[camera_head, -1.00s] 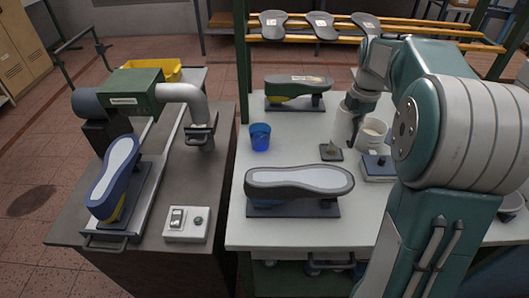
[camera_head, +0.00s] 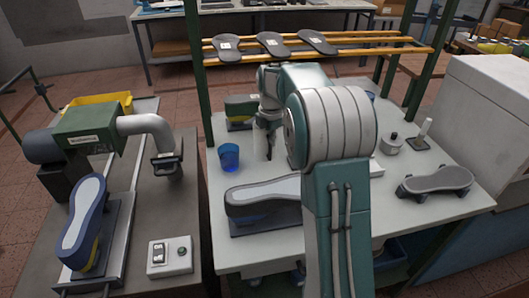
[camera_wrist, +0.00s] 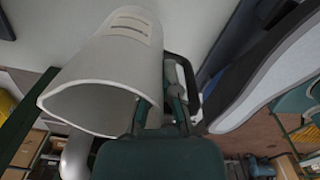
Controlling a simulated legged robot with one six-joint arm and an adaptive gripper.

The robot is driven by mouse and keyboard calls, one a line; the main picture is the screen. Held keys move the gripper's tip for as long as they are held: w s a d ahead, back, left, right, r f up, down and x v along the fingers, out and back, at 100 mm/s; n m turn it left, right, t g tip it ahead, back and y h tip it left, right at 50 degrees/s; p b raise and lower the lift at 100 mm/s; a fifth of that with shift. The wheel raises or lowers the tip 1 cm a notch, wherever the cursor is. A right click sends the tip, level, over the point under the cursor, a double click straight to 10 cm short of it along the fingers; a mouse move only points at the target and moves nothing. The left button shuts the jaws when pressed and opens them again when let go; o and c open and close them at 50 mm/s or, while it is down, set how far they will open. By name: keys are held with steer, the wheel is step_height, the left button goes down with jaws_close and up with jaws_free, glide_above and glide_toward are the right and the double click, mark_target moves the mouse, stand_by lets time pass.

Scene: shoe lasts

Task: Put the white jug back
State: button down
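The white jug (camera_wrist: 105,72) fills the upper left of the wrist view, with its wide mouth towards the lower left and a printed scale on its wall. My gripper (camera_wrist: 168,95) is at the jug's right side, its fingers closed at the handle side; the exact contact is partly hidden. In the head view my gripper (camera_head: 268,138) hangs over the white table, right of the blue cup.
The blue cup (camera_head: 229,157) and a large grey-soled shoe last (camera_head: 262,193) stand close to my gripper. Another last (camera_head: 434,181) and a small grey pot (camera_head: 391,145) are on the right. A green-and-grey machine (camera_head: 92,128) stands left.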

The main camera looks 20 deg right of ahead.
mark_target(265, 151)
steer(key=w+f, duration=0.2)
steer(key=f, duration=0.1)
steer(key=shift+w+d, duration=0.15)
steer(key=shift+w, duration=0.05)
steer(key=shift+w+d+f, duration=0.15)
steer(key=shift+d+f, duration=0.1)
steer(key=f, duration=0.3)
steer(key=shift+w, duration=0.25)
steer(key=shift+a+f, duration=0.3)
steer(key=shift+f, duration=0.05)
steer(key=shift+a, duration=0.2)
steer(key=c, duration=0.8)
jaws_free()
steer(key=shift+d+f, duration=0.1)
steer(key=shift+d, duration=0.3)
steer(key=shift+a, duration=0.15)
